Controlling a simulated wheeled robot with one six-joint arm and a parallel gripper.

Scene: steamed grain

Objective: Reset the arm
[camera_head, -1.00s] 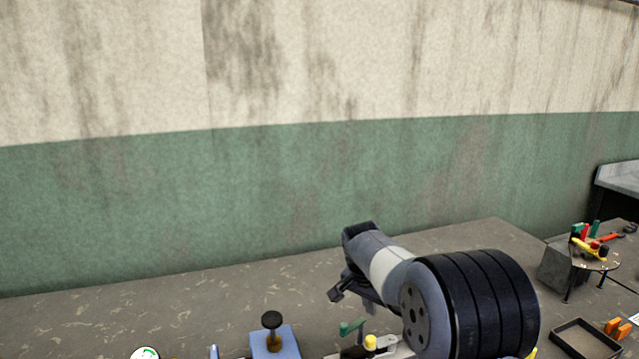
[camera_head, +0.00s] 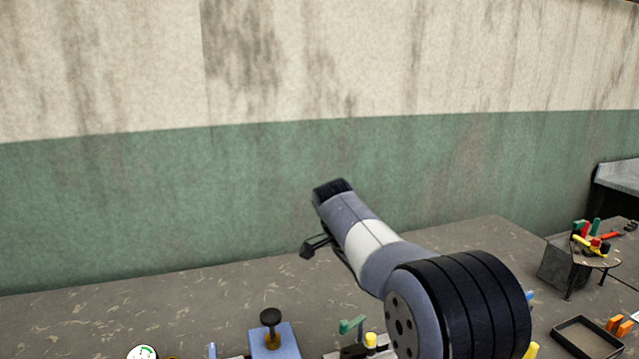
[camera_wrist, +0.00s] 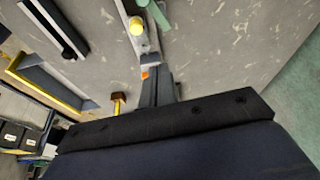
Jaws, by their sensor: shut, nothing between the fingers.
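My arm rises over the bench in the head view, with its wrist turned up and to the left. My gripper (camera_head: 308,249) is the small dark part at the left of the wrist. It is shut and empty, held above the bench (camera_head: 200,300) and apart from the things on it. In the wrist view, a dark plate and a blue-black body fill the lower part.
A blue block with a black knob (camera_head: 270,318) stands at the front. A green-handled clamp (camera_head: 351,325) and a yellow-capped piece (camera_head: 370,340) sit beside my arm. A black tray (camera_head: 585,338) and a tool stand (camera_head: 596,252) are at right. The back of the bench is clear.

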